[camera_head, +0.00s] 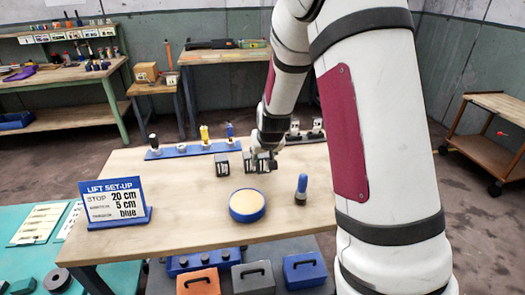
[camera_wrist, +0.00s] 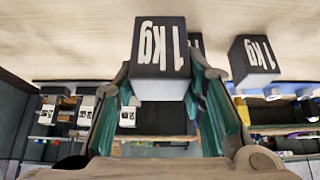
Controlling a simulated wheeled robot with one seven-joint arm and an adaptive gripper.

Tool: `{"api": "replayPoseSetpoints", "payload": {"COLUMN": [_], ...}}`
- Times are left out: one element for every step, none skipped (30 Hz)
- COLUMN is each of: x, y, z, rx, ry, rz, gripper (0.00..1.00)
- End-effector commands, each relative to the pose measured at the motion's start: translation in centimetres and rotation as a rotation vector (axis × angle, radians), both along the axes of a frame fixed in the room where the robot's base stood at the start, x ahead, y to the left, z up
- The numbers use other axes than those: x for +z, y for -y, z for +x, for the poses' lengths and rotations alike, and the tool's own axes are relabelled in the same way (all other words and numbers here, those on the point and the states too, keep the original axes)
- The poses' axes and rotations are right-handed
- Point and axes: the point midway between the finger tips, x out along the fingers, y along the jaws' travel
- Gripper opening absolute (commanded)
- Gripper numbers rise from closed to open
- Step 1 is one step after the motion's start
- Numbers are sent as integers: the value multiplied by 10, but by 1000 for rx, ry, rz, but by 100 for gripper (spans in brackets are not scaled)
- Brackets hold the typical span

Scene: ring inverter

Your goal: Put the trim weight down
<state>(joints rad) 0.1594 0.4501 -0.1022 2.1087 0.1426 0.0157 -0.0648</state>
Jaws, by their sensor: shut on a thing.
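My gripper (camera_head: 264,160) is over the far middle of the wooden table (camera_head: 180,200), pointing down. In the wrist view my gripper (camera_wrist: 160,80) is shut on a dark block with a white "1kg" face, the trim weight (camera_wrist: 158,50), between its green-lined fingers. A second 1kg block (camera_wrist: 253,60) stands apart to the right there, and in the head view a similar block (camera_head: 222,165) is left of my gripper. Another dark block (camera_wrist: 196,42) is mostly hidden behind the held one. I cannot tell whether the held weight touches the table.
A blue round pad with a tan top (camera_head: 247,205) and a blue-handled peg (camera_head: 301,188) stand nearer on the table. A blue rack with knobs (camera_head: 190,149) is behind. A "LIFT SET-UP" sign (camera_head: 115,203) stands left. Handled cases (camera_head: 198,283) sit below the front edge.

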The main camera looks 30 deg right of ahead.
Motion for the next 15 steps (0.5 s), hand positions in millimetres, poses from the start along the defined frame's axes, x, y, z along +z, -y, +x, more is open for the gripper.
{"api": "replayPoseSetpoints", "payload": {"x": [0,-2,-6,-9,-13,-18,-22,-26,-31,-33,-34,-36,-36,-36,-35], "y": [1,0,1,1,0,1,1,0,0,1,1,1,1,1,0], "z": [1,1,1,1,0,0,0,0,0,1,1,1,1,1,1], "rx": [0,0,0,-1,-1,0,-1,0,0,0,0,0,0,0,0], "ry": [4,4,4,3,2,1,2,1,1,3,3,4,4,5,5], "rz": [-1,-1,-1,0,0,0,-1,0,0,-1,-1,-1,-1,-2,-2], "gripper": [0,0,0,0,0,0,0,0,0,0,0,0,0,0,0]}}
